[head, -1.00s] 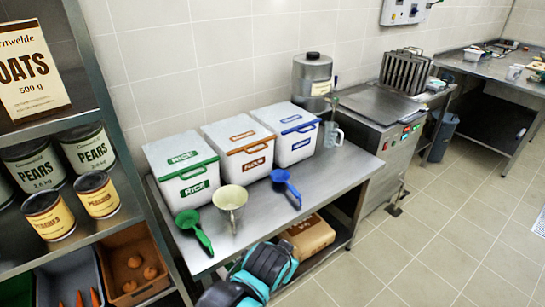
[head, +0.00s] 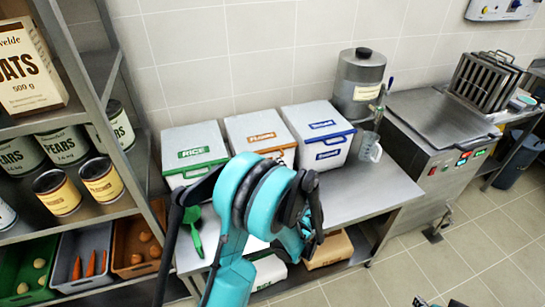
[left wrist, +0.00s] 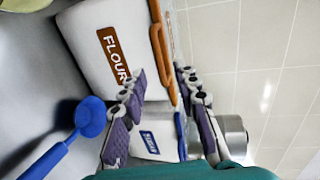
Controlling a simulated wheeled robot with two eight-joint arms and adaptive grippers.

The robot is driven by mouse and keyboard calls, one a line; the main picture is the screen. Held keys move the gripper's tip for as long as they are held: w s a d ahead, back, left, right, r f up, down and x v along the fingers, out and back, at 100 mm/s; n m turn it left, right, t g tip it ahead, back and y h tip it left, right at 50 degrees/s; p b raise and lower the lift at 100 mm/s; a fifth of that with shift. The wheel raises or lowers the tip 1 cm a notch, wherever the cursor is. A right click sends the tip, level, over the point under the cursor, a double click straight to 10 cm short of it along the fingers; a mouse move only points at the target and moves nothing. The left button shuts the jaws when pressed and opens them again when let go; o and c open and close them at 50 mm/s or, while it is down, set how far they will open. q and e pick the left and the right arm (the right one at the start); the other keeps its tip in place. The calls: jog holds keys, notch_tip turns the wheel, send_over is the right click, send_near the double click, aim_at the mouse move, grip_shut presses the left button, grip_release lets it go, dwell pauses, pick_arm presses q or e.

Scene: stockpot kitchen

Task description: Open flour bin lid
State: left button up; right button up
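The flour bin (head: 262,130) is the middle of three white bins on the steel table, with a brown FLOUR label and a brown-edged lid that looks shut. In the left wrist view the flour bin (left wrist: 105,50) appears turned on its side, with its orange-brown lid edge and handle (left wrist: 158,50) in front of the fingers. My left gripper (left wrist: 163,92) is open, its fingers apart near that edge; I cannot tell if they touch it. In the head view my left arm hides its fingertips and the bin's lower front. A small dark piece at the bottom edge may be my right gripper (head: 440,302).
The rice bin (head: 194,150) stands left and the sugar bin (head: 318,130) right of the flour bin. A green scoop (head: 195,235), a blue scoop (left wrist: 90,117) and a clear jug (head: 368,147) are on the table. A shelf rack (head: 105,75) borders the left.

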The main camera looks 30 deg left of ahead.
pick_arm(q)
jog(key=b+x, duration=0.1)
jog(key=x, duration=0.6)
jog(key=shift+w+d+f, duration=0.1)
grip_shut()
